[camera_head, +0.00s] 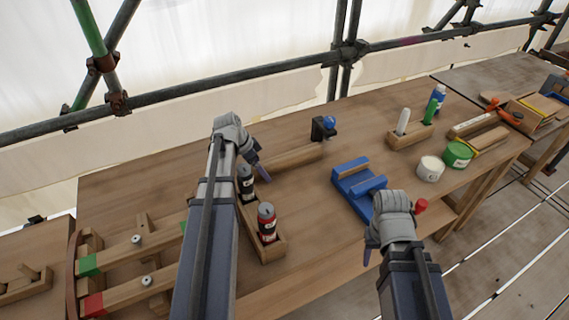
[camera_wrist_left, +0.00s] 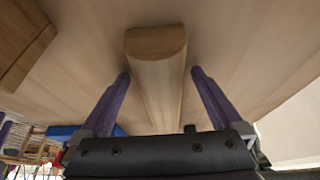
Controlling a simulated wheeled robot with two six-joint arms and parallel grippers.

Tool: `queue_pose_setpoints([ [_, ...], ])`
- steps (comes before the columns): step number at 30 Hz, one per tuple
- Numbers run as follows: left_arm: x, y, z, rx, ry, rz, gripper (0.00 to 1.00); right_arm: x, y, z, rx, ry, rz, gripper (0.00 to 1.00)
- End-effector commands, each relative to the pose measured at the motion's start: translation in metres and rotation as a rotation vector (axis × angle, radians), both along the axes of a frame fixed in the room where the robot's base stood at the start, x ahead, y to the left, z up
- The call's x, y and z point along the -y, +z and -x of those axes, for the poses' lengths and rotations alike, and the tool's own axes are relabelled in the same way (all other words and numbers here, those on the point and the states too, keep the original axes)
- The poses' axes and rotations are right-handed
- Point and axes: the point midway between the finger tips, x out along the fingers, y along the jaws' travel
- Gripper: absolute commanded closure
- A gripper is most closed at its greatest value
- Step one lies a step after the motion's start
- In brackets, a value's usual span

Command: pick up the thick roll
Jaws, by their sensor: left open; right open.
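The thick roll is a pale wooden bar with a rounded top (camera_head: 290,160), lying on the wooden bench (camera_head: 140,185) beyond the rack of dark cans. In the left wrist view the roll (camera_wrist_left: 157,60) runs lengthwise between the two purple fingers, with a visible gap on each side. My left gripper (camera_head: 258,170) is open over the near end of the roll, partly hidden by its own wrist in the head view. My right gripper (camera_head: 371,250) is open and empty near the bench's front edge, in front of the blue fixture.
A wooden rack (camera_head: 266,252) with dark cans stands close to my left arm. A blue fixture (camera_head: 352,182) is right of the roll. A black holder with a blue ball (camera_head: 323,127) stands behind the roll's far end.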

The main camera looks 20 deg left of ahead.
Motion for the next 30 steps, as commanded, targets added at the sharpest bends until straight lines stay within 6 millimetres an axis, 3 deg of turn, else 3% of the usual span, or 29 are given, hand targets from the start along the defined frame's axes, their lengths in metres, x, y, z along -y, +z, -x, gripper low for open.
queue_pose_setpoints([
  [2,-0.0001,0.0004,0.0001,0.0,0.0,0.0,0.07,0.0,0.0003,0.0,0.0,0.0,0.0,0.5],
  [27,-0.0003,0.0003,0.0003,0.0,0.001,0.0,1.0,0.0,0.0002,0.0,0.0,0.0,0.0,0.5],
  [30,-0.0002,0.0003,0.0002,0.001,0.001,0.001,1.0,0.0,0.0003,0.0,0.0,0.0,0.0,0.5],
])
